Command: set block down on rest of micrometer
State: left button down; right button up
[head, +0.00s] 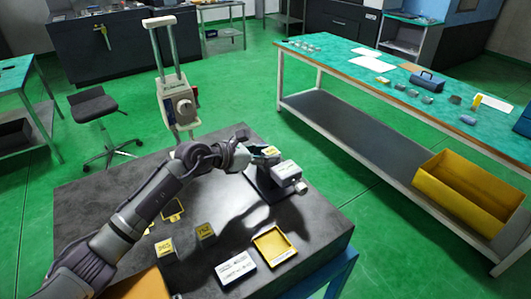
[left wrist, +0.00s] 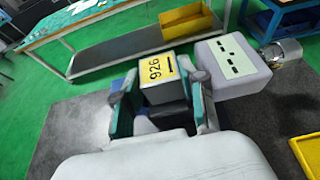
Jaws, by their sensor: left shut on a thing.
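My left gripper (head: 266,151) reaches over the dark stone table and is shut on a small grey block with a yellow top (head: 271,151). In the left wrist view the block (left wrist: 160,79) shows the number 926 and sits between the two teal-lined fingers (left wrist: 160,98). The micrometer (head: 287,171) has a pale box with a display and a round metal knob. In the left wrist view the micrometer (left wrist: 232,62) stands just right of the block. The block's underside and the micrometer's rest are hidden, so I cannot tell whether they touch. My right gripper is out of view.
Two other yellow-topped blocks, one on the left (head: 164,247) and one on the right (head: 205,233), stand on the stone table (head: 325,205). A white label plate (head: 235,268) and a yellow tray (head: 273,258) lie near the front. A yellow frame (head: 180,214) lies behind the blocks.

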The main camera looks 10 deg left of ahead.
pick_arm(q)
jog(key=shift+a+f, duration=0.1)
dwell(0.3)
jog(key=c, duration=0.6)
grip_release()
jog(key=shift+w+f, duration=0.1)
jog(key=shift+w, duration=0.05)
jog(key=shift+a, duration=0.1)
jog(key=v, duration=1.2)
